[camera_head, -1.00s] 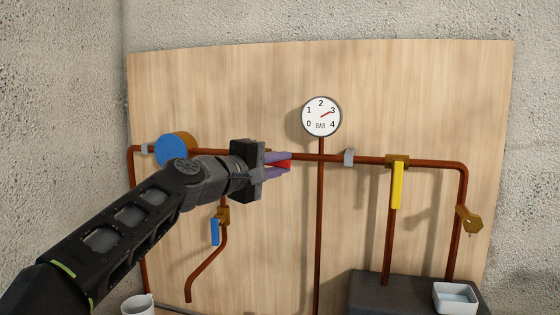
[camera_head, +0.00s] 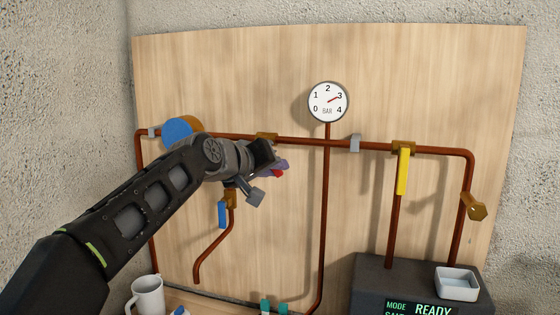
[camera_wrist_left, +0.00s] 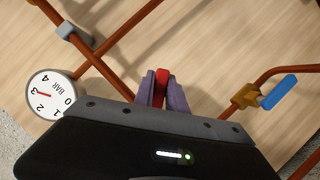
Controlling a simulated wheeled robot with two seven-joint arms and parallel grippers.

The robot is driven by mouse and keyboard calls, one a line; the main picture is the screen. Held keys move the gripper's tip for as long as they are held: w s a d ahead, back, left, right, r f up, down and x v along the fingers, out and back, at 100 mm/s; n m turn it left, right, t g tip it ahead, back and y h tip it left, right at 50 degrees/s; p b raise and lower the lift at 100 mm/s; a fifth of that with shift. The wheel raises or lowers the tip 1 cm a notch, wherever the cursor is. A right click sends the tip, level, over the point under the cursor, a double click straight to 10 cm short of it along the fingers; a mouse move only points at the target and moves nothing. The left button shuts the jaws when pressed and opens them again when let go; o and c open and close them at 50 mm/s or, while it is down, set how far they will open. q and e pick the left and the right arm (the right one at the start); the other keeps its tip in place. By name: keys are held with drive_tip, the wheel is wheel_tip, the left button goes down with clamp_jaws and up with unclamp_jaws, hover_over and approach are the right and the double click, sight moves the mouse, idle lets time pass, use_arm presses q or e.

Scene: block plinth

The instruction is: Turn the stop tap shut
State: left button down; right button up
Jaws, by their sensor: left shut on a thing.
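The stop tap's red handle (camera_head: 279,173) shows as a small patch between the purple fingertips of my left gripper (camera_head: 274,168). Its brass body (camera_head: 266,137) sits on the horizontal copper pipe just above, mostly hidden by the gripper. In the left wrist view my left gripper (camera_wrist_left: 163,90) has its fingers on both sides of the red handle (camera_wrist_left: 162,77), shut on it. The handle's exact angle to the pipe is hard to tell. My right gripper is not in view.
A round gauge (camera_head: 328,102) reads near 3 bar. A blue disc (camera_head: 182,132), a blue lever (camera_head: 222,214), a yellow lever (camera_head: 403,172) and a brass spout (camera_head: 473,207) are on the pipework. Below are a white mug (camera_head: 148,296), a white dish (camera_head: 457,288) and a dark box (camera_head: 375,280).

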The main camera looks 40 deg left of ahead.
use_arm(q)
drive_tip(key=shift+s+a+f+m+g+y+b, duration=0.1)
drive_tip(key=shift+s+a+f+m+g+y, duration=0.15)
drive_tip(key=shift+a+m+y, duration=0.4)
drive_tip(key=shift+s+a+f+m+g+y+b, duration=0.15)
drive_tip(key=shift+a+m+g+y, duration=0.3)
drive_tip(key=shift+m, duration=0.5)
drive_tip(key=shift+s+a+f+m+g+y+b, duration=0.1)
drive_tip(key=shift+s+a+f+m+g+y, duration=0.15)
drive_tip(key=shift+a+m, duration=0.45)
drive_tip(key=c, duration=1.4)
unclamp_jaws()
drive_tip(key=shift+o, duration=0.2)
drive_tip(key=shift+r, duration=0.1)
drive_tip(key=b+v, duration=0.1)
drive_tip(key=v, duration=0.6)
drive_tip(key=shift+s+d, duration=0.2)
drive_tip(key=shift+s, duration=0.1)
